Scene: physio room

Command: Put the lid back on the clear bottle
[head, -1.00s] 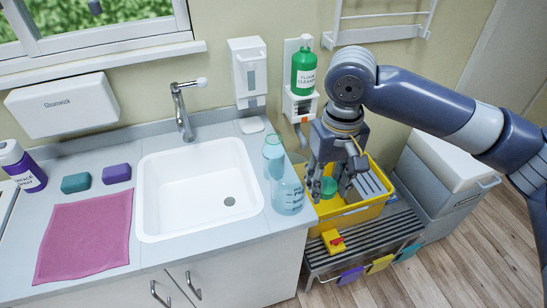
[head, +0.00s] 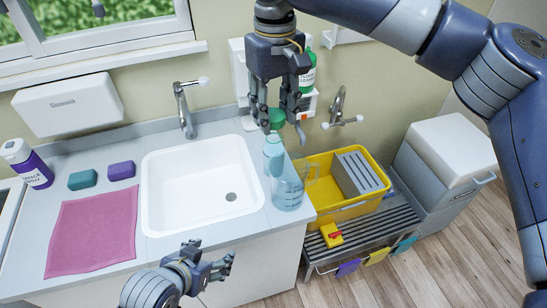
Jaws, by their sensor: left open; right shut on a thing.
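The clear, bluish bottle (head: 273,155) stands upright on the counter right of the sink, its narrow top uncovered. A clear vessel with printed marks (head: 287,193) stands in front and hides its lower part. My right gripper (head: 280,112) points down above the bottle, shut on a green lid (head: 277,121). The lid appears just above and slightly right of the bottle's top. I cannot tell whether they touch. My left gripper (head: 213,254) is open and empty in front of the sink, low in the view.
A white sink (head: 160,190) and tap (head: 184,110) are left of the bottle. A wall dispenser with a green bottle (head: 308,72) is close behind my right gripper. A yellow tub (head: 345,212) stands on a slatted bench at right. A pink cloth (head: 92,232) lies at left.

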